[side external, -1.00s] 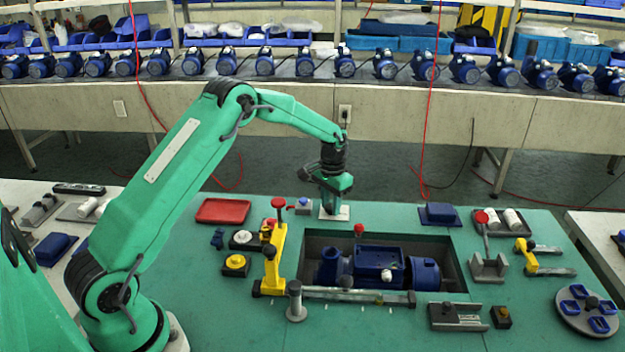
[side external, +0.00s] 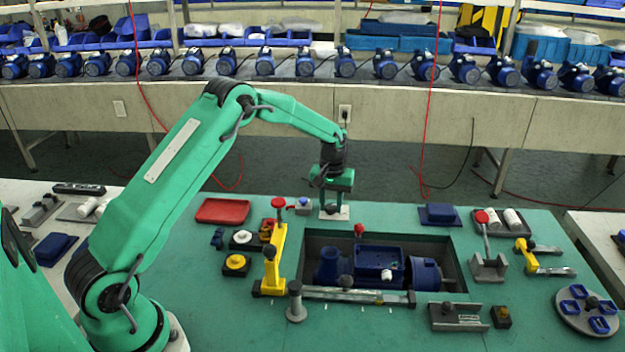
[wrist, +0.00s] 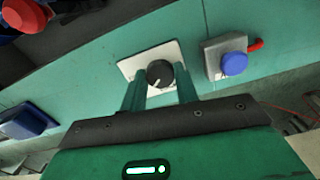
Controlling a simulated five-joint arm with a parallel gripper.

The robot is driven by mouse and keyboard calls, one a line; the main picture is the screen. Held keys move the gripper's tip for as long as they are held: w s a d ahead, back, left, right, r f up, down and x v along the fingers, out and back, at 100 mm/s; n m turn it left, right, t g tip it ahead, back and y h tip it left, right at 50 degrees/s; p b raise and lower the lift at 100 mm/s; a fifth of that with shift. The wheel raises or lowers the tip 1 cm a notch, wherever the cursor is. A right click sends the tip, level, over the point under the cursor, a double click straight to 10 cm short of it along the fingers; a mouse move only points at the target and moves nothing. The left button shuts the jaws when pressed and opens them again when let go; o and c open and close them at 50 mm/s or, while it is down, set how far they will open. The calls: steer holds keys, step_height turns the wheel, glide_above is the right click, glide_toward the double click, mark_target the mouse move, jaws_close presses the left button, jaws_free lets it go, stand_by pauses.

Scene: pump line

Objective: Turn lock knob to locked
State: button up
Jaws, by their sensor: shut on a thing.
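The lock knob (wrist: 160,74) is a round dark knob with a white pointer mark, on a pale square plate (wrist: 133,65). The plate also shows at the back edge of the green bench in the side external view (side external: 342,214). My gripper (wrist: 161,88) has one green finger on each side of the knob and is shut on it. In the side external view my gripper (side external: 333,207) points down at the plate, and its fingers mostly hide the knob. The pointer's setting against any locked mark cannot be read.
A grey box with a blue button (wrist: 234,63) stands close beside the plate. A red-topped knob (side external: 359,230) stands at the rim of the recess holding the blue pump (side external: 380,262). A yellow lever clamp (side external: 275,262) and red tray (side external: 223,211) are to the left.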

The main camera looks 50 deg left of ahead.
mark_target(331, 206)
steer(key=n, duration=0.5)
steer(key=shift+w+r+n, duration=0.1)
steer(key=shift+n, duration=0.2)
steer(key=n, duration=0.5)
steer(key=shift+a, duration=0.1)
steer(key=o, duration=1)
steer(key=shift+c, duration=0.2)
steer(key=shift+r, duration=0.1)
steer(key=shift+r, duration=3.8)
